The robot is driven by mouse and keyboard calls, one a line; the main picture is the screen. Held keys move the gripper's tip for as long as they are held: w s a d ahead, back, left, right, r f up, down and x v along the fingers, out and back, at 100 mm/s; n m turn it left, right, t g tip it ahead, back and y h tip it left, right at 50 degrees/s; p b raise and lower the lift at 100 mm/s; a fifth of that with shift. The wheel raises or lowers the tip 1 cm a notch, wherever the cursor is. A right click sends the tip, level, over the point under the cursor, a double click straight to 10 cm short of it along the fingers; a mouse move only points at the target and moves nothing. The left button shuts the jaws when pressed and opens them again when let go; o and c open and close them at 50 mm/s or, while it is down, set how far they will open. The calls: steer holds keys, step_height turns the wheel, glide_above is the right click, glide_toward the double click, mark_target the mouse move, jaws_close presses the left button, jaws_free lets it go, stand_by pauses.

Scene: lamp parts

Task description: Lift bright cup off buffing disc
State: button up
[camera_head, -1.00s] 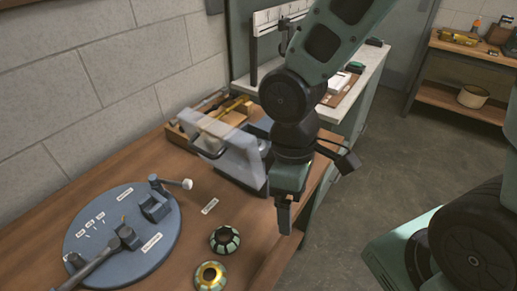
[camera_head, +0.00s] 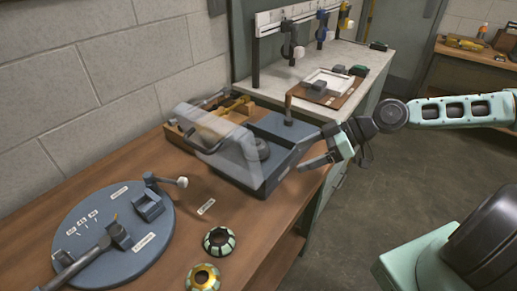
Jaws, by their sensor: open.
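My gripper (camera_head: 303,152) reaches in from the right, its fingers apart and empty beside the right edge of a blue-grey machine (camera_head: 272,176). I cannot tell whether either is the bright cup.
A round blue turntable (camera_head: 100,255) with clamps and labels fills the bench's left. A wooden tray (camera_head: 185,138) with tools lies behind the guard. A white side bench (camera_head: 300,68) holds a rack and a framed tray (camera_head: 328,82).

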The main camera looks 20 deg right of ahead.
steer(key=w+d+r+t, duration=0.2)
steer(key=w+d+t, duration=0.1)
steer(key=d, duration=0.3)
steer(key=p, duration=0.3)
glide_toward(265, 146)
steer(key=w+a, duration=0.1)
steer(key=w+a+f, duration=0.1)
steer(key=a, duration=0.1)
steer(key=shift+f+m, duration=0.1)
steer(key=shift+m, duration=0.3)
steer(key=shift+p+x, duration=1.2)
steer(key=shift+x, duration=1.45)
steer(key=shift+w+a+f, duration=0.2)
steer(key=shift+a+f, duration=0.2)
steer(key=shift+f, duration=0.05)
steer(key=c, duration=1.2)
